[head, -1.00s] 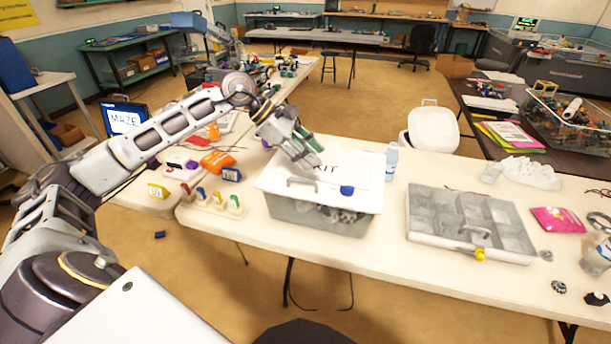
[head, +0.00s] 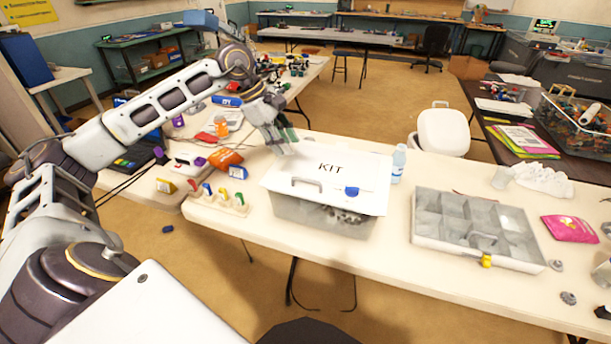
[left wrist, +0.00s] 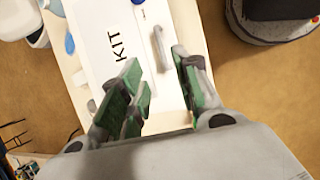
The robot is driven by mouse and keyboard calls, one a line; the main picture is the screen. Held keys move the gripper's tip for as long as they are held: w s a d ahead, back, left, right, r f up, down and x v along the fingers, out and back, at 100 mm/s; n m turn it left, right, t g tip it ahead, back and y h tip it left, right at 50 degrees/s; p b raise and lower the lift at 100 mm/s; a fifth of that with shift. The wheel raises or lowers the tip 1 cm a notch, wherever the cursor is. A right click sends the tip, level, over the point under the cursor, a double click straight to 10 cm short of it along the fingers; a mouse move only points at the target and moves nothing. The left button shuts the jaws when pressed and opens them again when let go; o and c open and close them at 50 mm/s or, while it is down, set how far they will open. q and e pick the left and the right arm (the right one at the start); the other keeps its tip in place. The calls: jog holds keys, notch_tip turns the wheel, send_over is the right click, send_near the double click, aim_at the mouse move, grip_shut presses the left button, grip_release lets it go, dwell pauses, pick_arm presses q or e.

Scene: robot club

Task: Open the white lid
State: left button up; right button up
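The white lid (head: 358,176) lies on a grey, partly see-through bin (head: 312,217) on the near table. It bears the word KIT, a grey handle (head: 303,184) near its front left and a blue latch (head: 352,191) at the front edge. The lid looks shut. My left gripper (head: 284,146) is above the lid's back left corner. In the left wrist view its green-padded fingers (left wrist: 158,88) are spread apart, with nothing between them, and the lid (left wrist: 120,40) and handle (left wrist: 161,47) lie beyond them. My right gripper is not in view.
A water bottle (head: 398,163) stands right of the bin. A grey compartment case (head: 480,228) and a pink packet (head: 570,228) lie farther right. Small coloured tools in a holder (head: 218,200) and an orange item (head: 226,160) are left of the bin.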

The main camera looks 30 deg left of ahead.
aim_at(308, 180)
pick_arm(q)
jog(key=x, duration=1.1)
jog(key=shift+d+f+p, duration=0.2)
jog(key=shift+f+p, duration=0.1)
jog(key=shift+f, duration=0.05)
jog(key=shift+x, duration=0.8)
jog(key=shift+f, duration=0.1)
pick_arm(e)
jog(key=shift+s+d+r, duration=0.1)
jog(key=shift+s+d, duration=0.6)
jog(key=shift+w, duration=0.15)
